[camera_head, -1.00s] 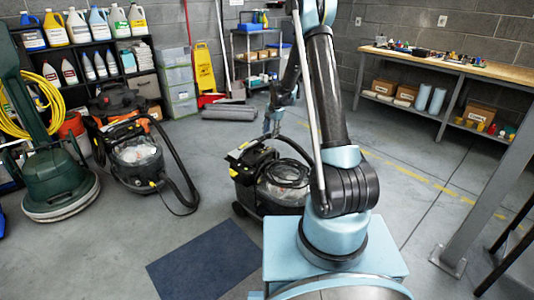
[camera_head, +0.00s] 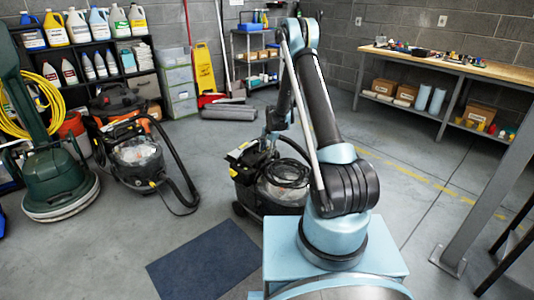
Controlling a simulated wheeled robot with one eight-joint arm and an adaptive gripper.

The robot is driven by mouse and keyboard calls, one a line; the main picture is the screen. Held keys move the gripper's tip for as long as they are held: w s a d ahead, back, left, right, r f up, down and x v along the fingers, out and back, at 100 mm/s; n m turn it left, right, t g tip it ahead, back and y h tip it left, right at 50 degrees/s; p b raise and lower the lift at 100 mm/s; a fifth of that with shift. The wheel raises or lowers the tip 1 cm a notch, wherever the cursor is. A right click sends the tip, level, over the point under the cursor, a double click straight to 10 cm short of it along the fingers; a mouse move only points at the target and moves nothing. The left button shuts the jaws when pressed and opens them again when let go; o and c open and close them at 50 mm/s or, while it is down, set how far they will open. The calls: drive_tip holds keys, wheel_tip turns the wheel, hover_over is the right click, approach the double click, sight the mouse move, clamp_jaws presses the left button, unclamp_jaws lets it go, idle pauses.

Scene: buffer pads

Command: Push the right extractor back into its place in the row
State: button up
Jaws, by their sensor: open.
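The right extractor (camera_head: 243,187), a black machine with a clear domed tank and a coiled black hose, stands on the floor at the centre, apart from the other machines on the left. My arm hides part of its right side. My gripper (camera_head: 268,142) is open and points down at the top rear of this extractor. I cannot tell whether it touches it. The left extractor (camera_head: 138,155), black and orange with a clear tank, stands further left with its hose curving onto the floor.
A green floor machine (camera_head: 60,180) stands at the far left. A dark blue mat (camera_head: 205,260) lies in front. Shelves (camera_head: 125,60) and a yellow sign (camera_head: 204,68) are along the back wall. A workbench (camera_head: 450,68) is at the right. The floor between the extractors is clear.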

drive_tip(key=shift+f, duration=0.25)
drive_tip(key=shift+c, duration=0.3)
clamp_jaws()
drive_tip(key=shift+w, duration=0.1)
